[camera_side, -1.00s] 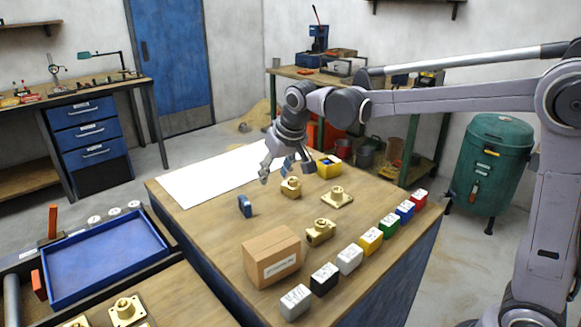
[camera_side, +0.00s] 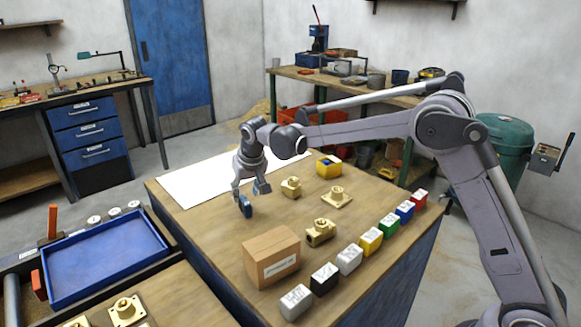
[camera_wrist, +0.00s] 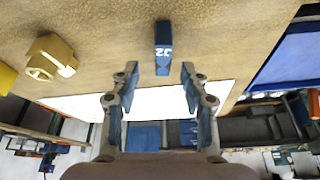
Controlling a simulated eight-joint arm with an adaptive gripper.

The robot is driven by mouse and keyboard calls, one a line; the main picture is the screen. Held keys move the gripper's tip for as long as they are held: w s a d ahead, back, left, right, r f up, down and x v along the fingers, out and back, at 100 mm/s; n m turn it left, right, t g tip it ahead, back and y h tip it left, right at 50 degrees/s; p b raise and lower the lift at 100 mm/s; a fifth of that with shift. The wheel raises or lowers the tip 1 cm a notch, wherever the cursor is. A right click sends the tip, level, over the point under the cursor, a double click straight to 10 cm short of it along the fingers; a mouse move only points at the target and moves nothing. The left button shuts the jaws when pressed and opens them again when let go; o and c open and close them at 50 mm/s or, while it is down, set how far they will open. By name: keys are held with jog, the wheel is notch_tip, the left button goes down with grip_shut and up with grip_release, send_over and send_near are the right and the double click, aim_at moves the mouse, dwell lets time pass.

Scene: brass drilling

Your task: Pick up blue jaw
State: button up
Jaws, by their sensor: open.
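The blue jaw (camera_side: 245,207) is a small upright blue block on the wooden table, left of the brass parts. In the wrist view the blue jaw (camera_wrist: 163,48) bears a white "J2" mark and lies just beyond the fingertips, roughly midway between them. My gripper (camera_side: 248,190) points down beside and just above the jaw, one finger close to it. In the wrist view my gripper (camera_wrist: 160,72) has its two fingers spread with nothing between them. Whether a finger touches the jaw cannot be told.
Brass parts (camera_side: 291,187), (camera_side: 337,197) and (camera_side: 320,232) stand to the right. A yellow box (camera_side: 328,166) is behind them. A cardboard box (camera_side: 271,257) and a row of coloured blocks (camera_side: 349,260) are in front. White paper (camera_side: 195,186) lies at left; a blue tray (camera_side: 105,258) is beyond the table edge.

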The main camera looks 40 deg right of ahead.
aim_at(244, 200)
jog(key=shift+a+x, duration=0.2)
jog(key=shift+x, duration=2.45)
grip_shut()
